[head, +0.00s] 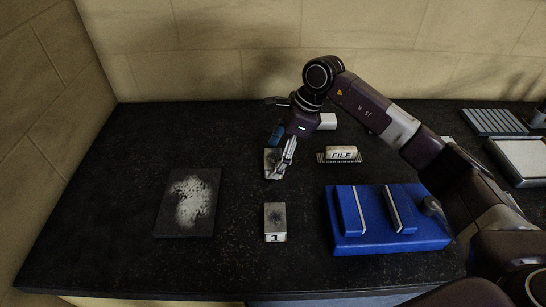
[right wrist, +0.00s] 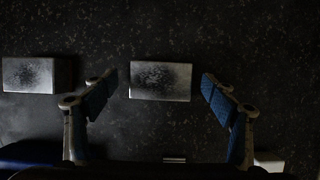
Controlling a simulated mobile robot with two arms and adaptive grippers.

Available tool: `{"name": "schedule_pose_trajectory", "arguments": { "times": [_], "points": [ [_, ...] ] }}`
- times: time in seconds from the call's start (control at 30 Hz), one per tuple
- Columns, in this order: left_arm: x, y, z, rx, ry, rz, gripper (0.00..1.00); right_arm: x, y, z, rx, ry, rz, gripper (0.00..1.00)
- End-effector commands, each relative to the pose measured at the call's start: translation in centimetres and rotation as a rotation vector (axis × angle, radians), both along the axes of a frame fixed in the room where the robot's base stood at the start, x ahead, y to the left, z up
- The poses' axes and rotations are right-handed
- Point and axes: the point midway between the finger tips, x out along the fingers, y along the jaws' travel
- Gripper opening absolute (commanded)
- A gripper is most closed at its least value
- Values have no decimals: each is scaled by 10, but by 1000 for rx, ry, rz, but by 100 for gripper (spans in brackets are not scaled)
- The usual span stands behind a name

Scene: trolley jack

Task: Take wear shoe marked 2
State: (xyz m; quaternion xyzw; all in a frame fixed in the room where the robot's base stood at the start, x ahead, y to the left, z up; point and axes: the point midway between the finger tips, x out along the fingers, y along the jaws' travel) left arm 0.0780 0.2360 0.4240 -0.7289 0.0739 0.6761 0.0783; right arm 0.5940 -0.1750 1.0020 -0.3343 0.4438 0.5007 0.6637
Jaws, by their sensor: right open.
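A small grey block with a dark worn patch (head: 271,163) lies on the dark bench, partly covered by my right gripper (head: 281,146); no number on it can be read. In the right wrist view the same worn block (right wrist: 160,81) lies beyond and between the two blue-padded fingers of my right gripper (right wrist: 160,90). The fingers are open and apart from it. A similar shoe marked 1 (head: 275,218) lies nearer the front edge; it seems to be the left block in the wrist view (right wrist: 28,75). My left gripper is not in view.
A blue holder (head: 345,243) with slanted bars stands right of shoe 1. A block labelled FILE (head: 341,153) sits on a ribbed mat behind it. A white block (head: 327,121) lies behind my gripper. A dark plate with pale powder (head: 190,203) lies left. Trays (head: 493,121) stand far right.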

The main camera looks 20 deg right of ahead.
Motion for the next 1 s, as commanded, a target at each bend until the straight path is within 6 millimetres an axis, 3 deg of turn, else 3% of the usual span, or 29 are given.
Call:
{"name": "schedule_pose_trajectory", "arguments": {
  "times": [0.2,0.37,0.63,1.0],
  "points": [
    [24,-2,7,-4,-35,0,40,2,5,-14,0,0,-2,78],
    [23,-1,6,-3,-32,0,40,2,5,-14,0,-1,-1,78],
    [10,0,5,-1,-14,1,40,2,5,-13,0,-1,-1,48],
    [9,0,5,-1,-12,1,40,2,5,-13,0,-1,-1,8]
  ]
}}
